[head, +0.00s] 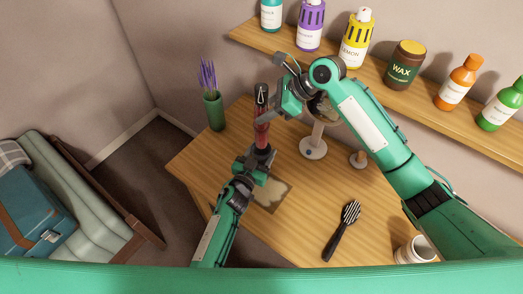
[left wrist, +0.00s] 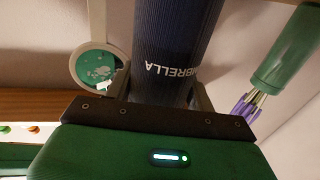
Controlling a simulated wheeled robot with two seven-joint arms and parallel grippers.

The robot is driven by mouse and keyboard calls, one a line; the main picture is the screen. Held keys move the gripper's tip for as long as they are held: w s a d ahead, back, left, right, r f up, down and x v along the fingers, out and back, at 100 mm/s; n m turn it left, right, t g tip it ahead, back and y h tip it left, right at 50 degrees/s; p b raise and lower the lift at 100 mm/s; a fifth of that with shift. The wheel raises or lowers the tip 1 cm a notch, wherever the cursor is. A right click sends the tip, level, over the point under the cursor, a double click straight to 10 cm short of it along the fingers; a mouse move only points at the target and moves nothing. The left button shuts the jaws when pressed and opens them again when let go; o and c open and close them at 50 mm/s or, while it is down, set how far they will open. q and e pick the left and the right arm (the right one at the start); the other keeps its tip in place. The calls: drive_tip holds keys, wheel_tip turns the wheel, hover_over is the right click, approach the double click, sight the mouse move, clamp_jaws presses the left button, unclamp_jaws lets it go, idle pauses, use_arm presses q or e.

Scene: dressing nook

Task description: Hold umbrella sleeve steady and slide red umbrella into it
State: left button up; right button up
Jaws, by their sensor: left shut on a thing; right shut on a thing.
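The umbrella sleeve (left wrist: 172,40) is a dark navy tube with white UMBRELLA lettering, filling the middle of the left wrist view. My left gripper (head: 261,164) is shut around it; a finger shows on each side of the tube in the left wrist view. The red umbrella (head: 261,132) stands roughly upright directly above the sleeve, its black handle (head: 261,92) on top. My right gripper (head: 268,115) is shut on the umbrella's upper part, below the handle. The umbrella's lower end meets the sleeve's top; how far inside it is, I cannot tell.
A green vase (head: 214,112) with purple flowers stands left on the wooden table (head: 300,205). A round mirror on a white stand (head: 313,147) is close behind my right gripper. A bottle shelf (head: 385,85) runs behind.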

drive_tip(key=shift+f, duration=2.1)
drive_tip(key=o, duration=1.2)
drive_tip(key=v, duration=1.2)
drive_tip(key=shift+r, duration=0.1)
use_arm(q)
drive_tip(key=o, duration=1.1)
drive_tip(key=shift+c, duration=0.2)
